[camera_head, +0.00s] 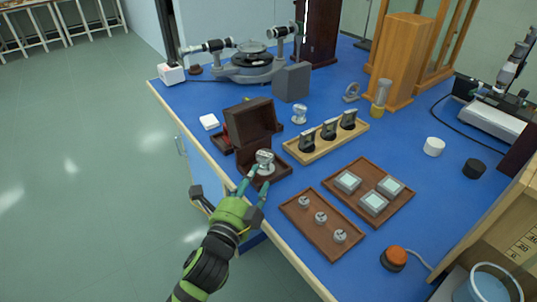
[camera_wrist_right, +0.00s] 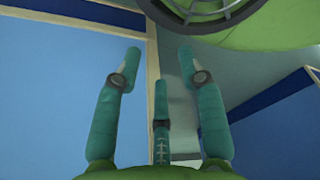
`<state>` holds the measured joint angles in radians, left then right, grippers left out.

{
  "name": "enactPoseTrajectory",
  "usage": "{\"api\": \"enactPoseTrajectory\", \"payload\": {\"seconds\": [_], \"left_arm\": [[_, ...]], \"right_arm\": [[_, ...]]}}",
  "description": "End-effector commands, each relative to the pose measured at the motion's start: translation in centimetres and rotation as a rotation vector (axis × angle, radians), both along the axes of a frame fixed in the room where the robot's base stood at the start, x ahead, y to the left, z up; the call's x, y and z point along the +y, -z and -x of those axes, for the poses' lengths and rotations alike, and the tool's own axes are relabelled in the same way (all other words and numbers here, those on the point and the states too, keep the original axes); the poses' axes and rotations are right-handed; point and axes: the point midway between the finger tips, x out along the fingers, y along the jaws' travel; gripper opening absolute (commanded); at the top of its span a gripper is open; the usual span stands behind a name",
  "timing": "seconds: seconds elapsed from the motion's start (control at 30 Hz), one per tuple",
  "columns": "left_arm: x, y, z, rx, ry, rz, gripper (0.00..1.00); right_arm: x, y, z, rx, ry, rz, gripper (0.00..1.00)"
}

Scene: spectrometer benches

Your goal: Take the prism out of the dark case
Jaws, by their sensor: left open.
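The dark case (camera_head: 286,171) stands open near the front edge of the blue bench, its brown lid (camera_head: 248,121) raised behind it. A pale, silvery piece on a round mount (camera_head: 265,158) sits in the case's front part; I take it for the prism, but its shape is too small to be sure. My left gripper (camera_head: 254,183) is open at the case's front side, its teal fingertips close to the silvery piece. I cannot tell whether they touch. My right gripper (camera_wrist_right: 160,62) is open and empty in the right wrist view, with its fingers spread.
Right of the case are a wooden rack (camera_head: 293,150) with dark-mounted optics, a tray of pale square blocks (camera_head: 369,222) and a tray of small round pieces (camera_head: 312,233). A spectrometer (camera_head: 251,68) and grey block (camera_head: 292,82) stand behind. A similar silvery piece (camera_head: 300,114) stands beyond the case.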

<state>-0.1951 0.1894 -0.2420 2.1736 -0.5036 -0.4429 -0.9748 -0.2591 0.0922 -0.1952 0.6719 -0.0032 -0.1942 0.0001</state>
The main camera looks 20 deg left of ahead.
Motion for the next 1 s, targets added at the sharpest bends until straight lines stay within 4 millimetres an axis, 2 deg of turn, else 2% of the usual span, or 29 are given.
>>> {"api": "enactPoseTrajectory", "payload": {"seconds": [0.03,0.1,0.27,0.4,0.63,0.67,0.7,0.77,0.8,1.0], "left_arm": [[-0.1,-0.3,-0.6,-0.002,0.0,0.0,0.46],[-0.1,-0.5,-1.5,-0.002,0.0,0.001,0.46],[-0.3,-0.7,-4.0,-0.001,0.0,0.002,0.46],[-0.4,-0.6,-5.2,0.0,0.0,0.001,0.46],[-0.4,-0.6,-5.4,0.001,0.0,0.002,0.46],[-0.4,-0.6,-5.4,0.001,0.0,0.002,0.42],[-0.4,-0.6,-5.4,0.001,0.0,0.002,0.26],[-0.4,-0.6,-5.3,0.001,0.0,0.002,0.02],[-0.4,-0.6,-5.3,0.001,0.0,0.002,0.0],[-0.4,-0.7,-5.3,-0.001,0.0,0.002,0.0]], "right_arm": [[0.1,0.0,1.5,0.025,0.0,0.001,0.4],[0.2,0.0,3.1,0.052,0.0,-0.001,0.4],[0.8,0.0,5.6,0.094,-0.001,-0.007,0.4],[1.1,0.0,5.6,0.095,-0.001,-0.01,0.4],[1.2,-0.1,3.6,0.065,-0.001,-0.011,0.4],[1.2,-0.1,3.4,0.062,-0.001,-0.012,0.4],[1.1,-0.2,3.3,0.059,-0.001,-0.012,0.4],[1.1,-0.2,3.1,0.057,0.0,-0.01,0.4],[0.9,-0.2,3.0,0.056,0.0,-0.009,0.4],[0.4,-0.2,3.1,0.058,0.002,-0.001,0.4]]}}
